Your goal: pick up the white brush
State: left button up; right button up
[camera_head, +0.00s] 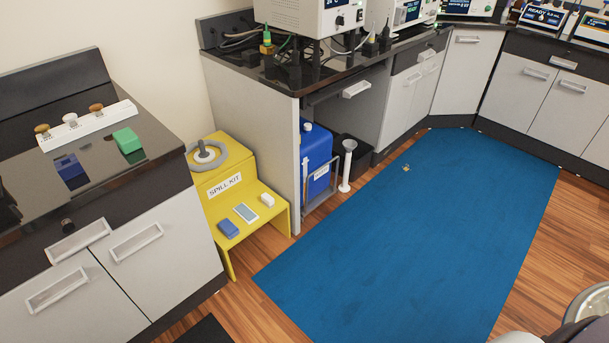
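A long white holder (88,126) lies on the dark counter at the left in the head view. Three small knob-topped items stand in it. The middle one is white and looks like the white brush (70,120); its lower part is hidden in the holder. The items on both sides, a brown one (42,130) and another brown one (96,109), have a similar shape. Neither of my grippers can be made out in this view.
A green block (127,140) and a blue block (69,166) lie on the left counter (40,195) near the holder. A yellow spill kit stand (215,208) is beside the cabinet.

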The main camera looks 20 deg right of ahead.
aim_at(268, 200)
jog(key=i+l+z, duration=0.15)
jog(key=i+z, duration=0.95)
jog(key=i+j, duration=0.05)
